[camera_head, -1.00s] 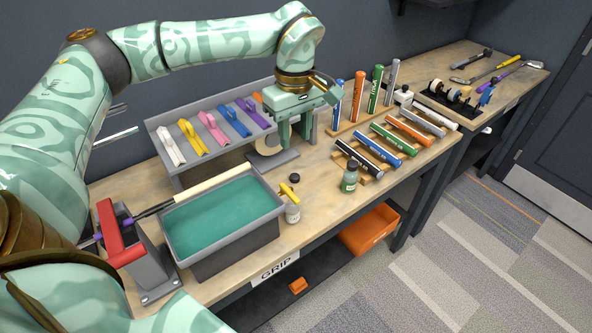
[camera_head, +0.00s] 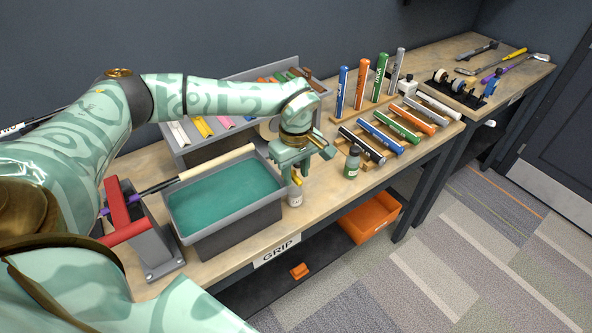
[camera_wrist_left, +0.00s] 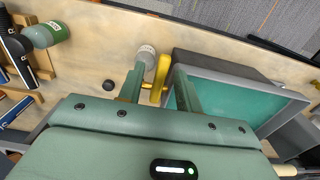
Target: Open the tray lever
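The tray (camera_head: 272,211) is a grey rectangular basin of green liquid on the bench. A yellow lever (camera_wrist_left: 158,84) stands at the tray's side and has a T-like shape in the left wrist view. My left gripper (camera_head: 295,174) points down over it in the head view, hiding most of it. In the left wrist view my left gripper (camera_wrist_left: 161,72) is open, with the lever between its two fingers; I cannot tell whether they touch it. A small white bottle (camera_head: 295,198) stands just below the lever. My right gripper is not in view.
A green bottle (camera_head: 352,164) is to the right. Several grips lie on a rack (camera_head: 393,150). An orange bin (camera_head: 370,217) sits below.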

